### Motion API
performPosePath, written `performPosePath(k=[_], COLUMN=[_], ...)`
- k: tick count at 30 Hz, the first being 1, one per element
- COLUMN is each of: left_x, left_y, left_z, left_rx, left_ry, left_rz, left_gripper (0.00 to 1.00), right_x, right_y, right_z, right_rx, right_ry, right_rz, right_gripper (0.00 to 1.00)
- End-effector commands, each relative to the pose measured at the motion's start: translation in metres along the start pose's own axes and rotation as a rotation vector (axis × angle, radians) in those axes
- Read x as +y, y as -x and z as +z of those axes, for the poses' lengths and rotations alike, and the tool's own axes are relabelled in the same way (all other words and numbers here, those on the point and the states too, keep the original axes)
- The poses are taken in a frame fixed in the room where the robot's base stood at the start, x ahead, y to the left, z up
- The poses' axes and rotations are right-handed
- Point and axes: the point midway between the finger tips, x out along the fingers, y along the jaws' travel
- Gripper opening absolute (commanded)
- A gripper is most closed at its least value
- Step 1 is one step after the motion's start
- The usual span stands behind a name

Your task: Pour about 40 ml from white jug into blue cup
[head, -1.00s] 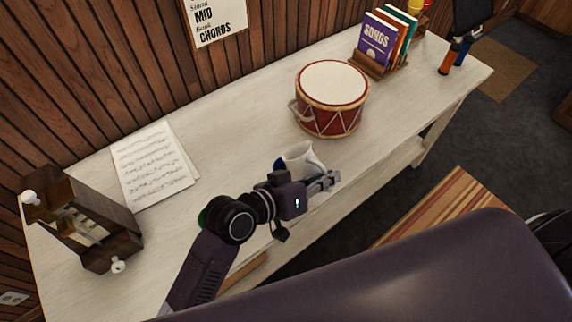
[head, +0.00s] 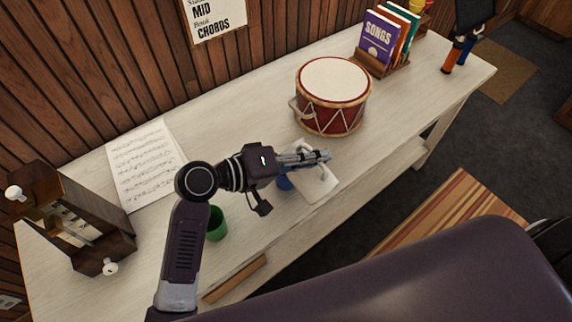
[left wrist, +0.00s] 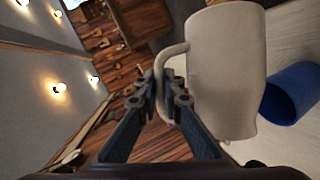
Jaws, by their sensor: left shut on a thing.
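My left gripper (head: 318,157) is shut on the handle of the white jug (head: 319,186) and holds it above the front part of the table. The jug is tipped well over onto its side, and the gripper partly covers it in the head view. In the left wrist view the jug (left wrist: 228,70) fills the middle right, with its handle between the fingers (left wrist: 165,90). The blue cup (head: 284,182) stands close beside the jug, mostly hidden by gripper and jug. The cup (left wrist: 292,93) shows at the right of the left wrist view. No liquid stream is visible. My right gripper is out of view.
A green cup (head: 216,223) stands behind my left forearm. A red drum (head: 333,97) stands just beyond the jug. Sheet music (head: 146,163), a wooden frame-like object (head: 80,222) and a book rack (head: 383,65) are also on the table (head: 240,110).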

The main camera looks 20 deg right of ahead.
Motion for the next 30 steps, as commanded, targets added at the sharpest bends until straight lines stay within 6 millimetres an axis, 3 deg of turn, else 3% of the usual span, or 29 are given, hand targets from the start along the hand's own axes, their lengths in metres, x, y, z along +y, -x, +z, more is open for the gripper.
performPosePath(k=[30], left_x=[0.003], left_y=[0.006], left_z=[-0.014], left_rx=[-0.023], left_ry=[0.138], left_rz=[0.061], left_gripper=[0.0], right_x=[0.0], right_y=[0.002], right_z=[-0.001], right_rx=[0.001], right_ry=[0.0], right_rz=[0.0], right_gripper=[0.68])
